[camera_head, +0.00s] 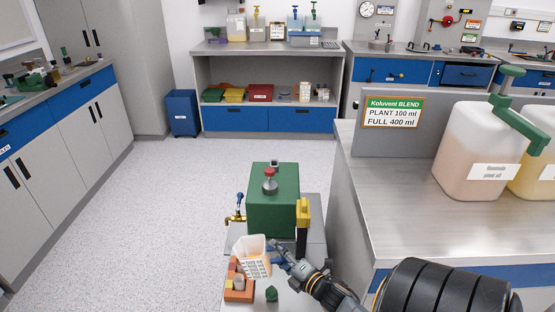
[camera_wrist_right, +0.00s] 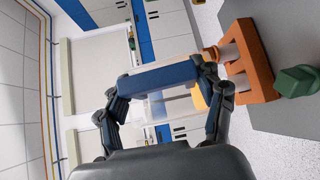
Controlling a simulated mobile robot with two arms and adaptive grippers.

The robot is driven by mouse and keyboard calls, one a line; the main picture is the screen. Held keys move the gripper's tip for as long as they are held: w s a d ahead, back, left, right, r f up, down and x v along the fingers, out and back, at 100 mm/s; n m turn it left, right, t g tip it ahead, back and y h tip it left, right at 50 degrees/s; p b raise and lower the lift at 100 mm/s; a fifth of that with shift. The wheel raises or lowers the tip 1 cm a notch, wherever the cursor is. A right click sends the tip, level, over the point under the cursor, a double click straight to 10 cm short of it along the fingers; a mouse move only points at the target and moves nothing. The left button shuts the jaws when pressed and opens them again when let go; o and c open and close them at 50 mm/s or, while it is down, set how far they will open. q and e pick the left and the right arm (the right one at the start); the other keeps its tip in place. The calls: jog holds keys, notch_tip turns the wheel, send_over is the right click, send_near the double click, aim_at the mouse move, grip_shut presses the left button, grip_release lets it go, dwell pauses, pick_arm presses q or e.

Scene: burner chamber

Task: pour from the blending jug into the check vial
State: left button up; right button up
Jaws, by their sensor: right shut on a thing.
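The blending jug (camera_head: 250,262) is a clear cup with orange markings and a blue handle. My right gripper (camera_head: 281,254) is shut on its handle, on the jug's right side. In the right wrist view the blue handle (camera_wrist_right: 158,79) lies between the fingers (camera_wrist_right: 165,92). The jug looks somewhat tilted and sits just above and behind an orange rack (camera_head: 236,295). A pale small vial, seemingly the check vial (camera_head: 239,283), stands in the rack; the jug partly covers the rack. No stream of liquid shows. My left gripper is not in view.
A green box with a red knob (camera_head: 272,210) and a brass tap (camera_head: 236,217) stand behind the jug. A small green object (camera_head: 271,293) is right of the rack. A bench with large jugs (camera_head: 477,150) is at right. The floor at left is clear.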

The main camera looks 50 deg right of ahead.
jog(key=shift+s+d+r+n+g+p, duration=0.15)
jog(key=shift+r+n+g+p, duration=0.15)
jog(key=shift+r+p, duration=0.8)
jog(key=shift+f, duration=0.5)
jog(key=shift+r+g+p, duration=0.3)
jog(key=shift+r+p, duration=0.1)
jog(key=shift+p, duration=0.55)
jog(key=shift+n, duration=0.3)
jog(key=shift+r+g+p, duration=0.25)
jog(key=shift+g+p, duration=0.05)
jog(key=shift+p, duration=0.5)
jog(key=shift+r+p, duration=0.1)
jog(key=shift+p, duration=0.2)
jog(key=shift+r+n+p, duration=0.15)
jog(key=shift+n+p, duration=0.15)
jog(key=shift+p, duration=0.15)
jog(key=shift+r+g+p, duration=0.1)
jog(key=shift+g+p, duration=0.2)
jog(key=shift+p, duration=0.05)
jog(key=shift+r+p, duration=0.15)
jog(key=shift+p, duration=0.3)
